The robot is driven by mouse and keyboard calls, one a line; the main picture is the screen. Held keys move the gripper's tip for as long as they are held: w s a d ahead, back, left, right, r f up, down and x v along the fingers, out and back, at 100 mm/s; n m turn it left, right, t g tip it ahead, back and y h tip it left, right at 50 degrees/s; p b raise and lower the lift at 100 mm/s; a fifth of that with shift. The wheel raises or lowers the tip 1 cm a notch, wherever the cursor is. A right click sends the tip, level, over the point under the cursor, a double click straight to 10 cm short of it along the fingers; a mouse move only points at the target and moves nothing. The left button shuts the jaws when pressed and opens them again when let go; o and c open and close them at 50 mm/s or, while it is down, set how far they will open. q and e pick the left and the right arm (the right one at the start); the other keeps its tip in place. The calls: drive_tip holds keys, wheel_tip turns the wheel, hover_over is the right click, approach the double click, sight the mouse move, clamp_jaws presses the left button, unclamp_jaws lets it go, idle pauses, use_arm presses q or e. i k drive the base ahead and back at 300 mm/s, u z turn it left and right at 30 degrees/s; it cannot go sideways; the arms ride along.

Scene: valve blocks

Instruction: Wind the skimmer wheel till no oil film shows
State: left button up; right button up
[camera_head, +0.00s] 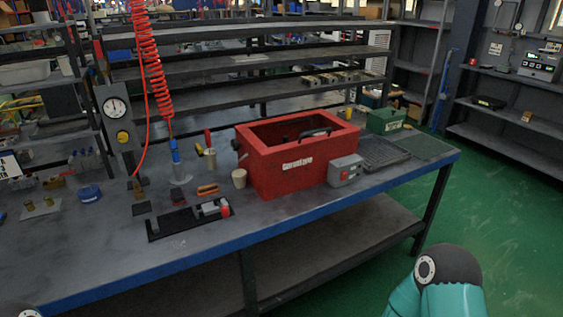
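A red open-topped box (290,173) with white lettering stands on the workbench, right of the middle. A dark curved part (316,132) shows at its opening; I cannot tell if it belongs to a skimmer wheel. A small dark knob or crank (236,145) sticks out at the box's left side. The liquid inside is hidden by the front wall, so I cannot tell if an oil film is there.
On the blue-edged bench (120,278), a pale cup (239,178) and a grey box with a red button (345,170) flank the red box. A black plate (170,226) lies in front. A red coiled hose (150,60) hangs at left.

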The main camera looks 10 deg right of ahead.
sight(235, 143)
drive_tip(key=u, duration=0.9)
drive_tip(key=i, duration=0.15)
drive_tip(key=z, duration=3)
drive_tip(key=k, duration=1.2)
drive_tip(key=u, duration=0.65)
drive_tip(key=i, duration=0.95)
drive_tip(key=u, duration=0.4)
